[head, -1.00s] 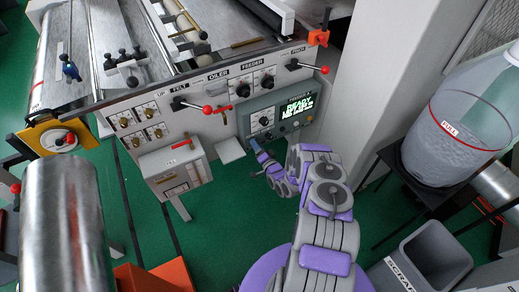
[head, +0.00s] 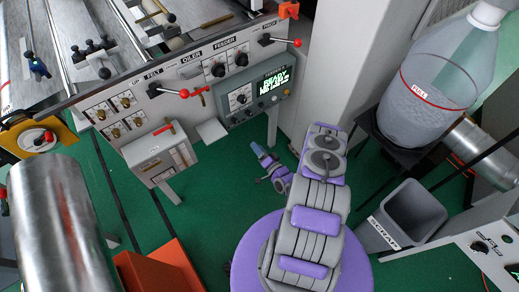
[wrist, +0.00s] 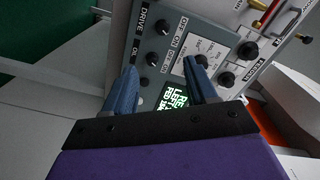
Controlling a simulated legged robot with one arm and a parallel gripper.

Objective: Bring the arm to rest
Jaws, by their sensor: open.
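My gripper (head: 262,156) is at the end of my grey and purple arm, below the control panel in the head view. It is apart from the panel, with green floor around it. In the wrist view my gripper (wrist: 162,82) shows two blue fingers spread apart with nothing held between them. The grey control panel (wrist: 178,40) lies beyond the fingers, with black knobs and a lit green display. In the head view the same panel (head: 240,117) reads READY on its screen. My arm is bent back close to my purple base.
The machine front with red-knobbed levers (head: 185,92) stands at upper left. A grey lever box (head: 160,152) sits below it. A metal cylinder (head: 50,225) and orange block (head: 160,265) are at left.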

